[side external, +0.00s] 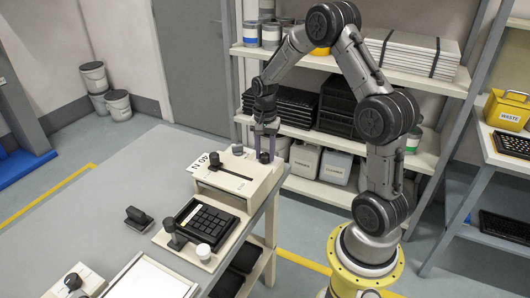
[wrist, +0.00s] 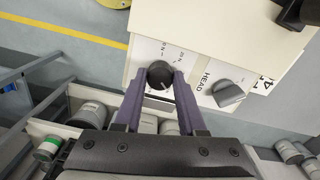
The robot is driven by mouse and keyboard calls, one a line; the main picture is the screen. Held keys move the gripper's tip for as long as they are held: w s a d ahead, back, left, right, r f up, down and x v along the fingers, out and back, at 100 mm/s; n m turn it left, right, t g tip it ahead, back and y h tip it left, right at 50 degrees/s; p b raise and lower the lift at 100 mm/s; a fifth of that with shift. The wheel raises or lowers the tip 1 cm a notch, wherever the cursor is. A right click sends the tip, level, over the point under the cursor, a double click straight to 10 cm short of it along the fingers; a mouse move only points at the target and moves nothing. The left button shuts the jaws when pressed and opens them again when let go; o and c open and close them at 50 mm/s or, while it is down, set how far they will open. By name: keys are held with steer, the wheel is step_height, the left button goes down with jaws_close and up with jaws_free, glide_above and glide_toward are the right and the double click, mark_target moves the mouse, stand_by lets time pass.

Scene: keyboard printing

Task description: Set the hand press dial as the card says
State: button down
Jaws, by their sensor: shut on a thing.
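The hand press (side external: 255,187) is a cream box at the table's far right corner, with a dark slot and a black-knobbed lever (side external: 211,160) on top. Its black round dial (wrist: 160,75) carries a white pointer line and sits on a white scale plate (wrist: 150,50) with small marks, too small to read fully. My gripper (side external: 265,152) points down at the press's back end. In the wrist view its purple fingers are shut on the dial, one on each side.
A grey knob (wrist: 228,95) marked HEAD sits close to the dial. A black keypad (side external: 205,217) in a cream fixture, a black stamp-like block (side external: 138,218) and a white tray (side external: 150,280) lie on the grey table (side external: 90,205). Shelves (side external: 425,158) stand behind.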

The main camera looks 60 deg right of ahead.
mark_target(265, 155)
steer(key=shift+r+m, duration=0.1)
steer(key=shift+m, duration=0.7)
steer(key=shift+c, duration=2.4)
jaws_free()
step_height(265, 155, up, 14)
